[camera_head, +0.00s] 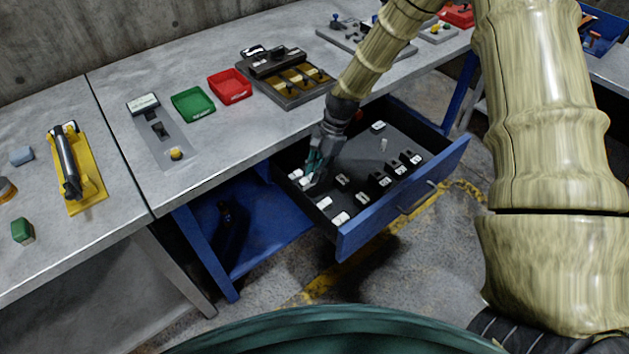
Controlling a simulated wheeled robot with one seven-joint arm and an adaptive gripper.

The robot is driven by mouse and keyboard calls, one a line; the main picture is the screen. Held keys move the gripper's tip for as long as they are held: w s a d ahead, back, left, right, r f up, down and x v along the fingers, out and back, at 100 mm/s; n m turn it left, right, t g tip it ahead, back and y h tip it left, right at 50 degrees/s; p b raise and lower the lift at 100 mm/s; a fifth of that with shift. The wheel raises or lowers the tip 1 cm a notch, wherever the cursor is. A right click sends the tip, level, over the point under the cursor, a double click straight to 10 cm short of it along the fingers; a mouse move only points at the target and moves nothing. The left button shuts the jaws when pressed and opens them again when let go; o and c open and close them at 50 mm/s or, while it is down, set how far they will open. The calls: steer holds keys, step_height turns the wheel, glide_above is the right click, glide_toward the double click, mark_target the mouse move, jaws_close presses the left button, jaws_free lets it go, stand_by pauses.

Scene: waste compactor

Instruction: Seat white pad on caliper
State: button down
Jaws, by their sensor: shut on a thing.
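My gripper (311,178) reaches down into the open drawer (360,238) at its left side. It is shut on a small white pad (305,182), partly hidden by the fingers; I cannot tell whether the pad is clear of the drawer floor. Another white pad (296,174) lies just left of it. More white pads (340,218) lie near the drawer's front left. No part is clearly recognizable as the caliper; a dark fixture (277,62) with yellowish slots stands on the bench behind the drawer and may be it.
Several black blocks (380,180) with white labels stand in the drawer's middle and right. A green tray (193,104) and a red tray (230,86) sit on the bench. A grey plate (170,140) with a yellow button lies left of them. The bench's front edge overhangs the drawer.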

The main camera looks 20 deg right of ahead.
steer(key=shift+f+p, duration=0.7)
steer(key=shift+f, duration=1.5)
steer(key=shift+f, duration=0.25)
steer(key=c, duration=1.3)
jaws_free()
steer(key=shift+b, duration=0.3)
steer(key=shift+b+v, duration=1.05)
steer(key=shift+v, duration=4.4)
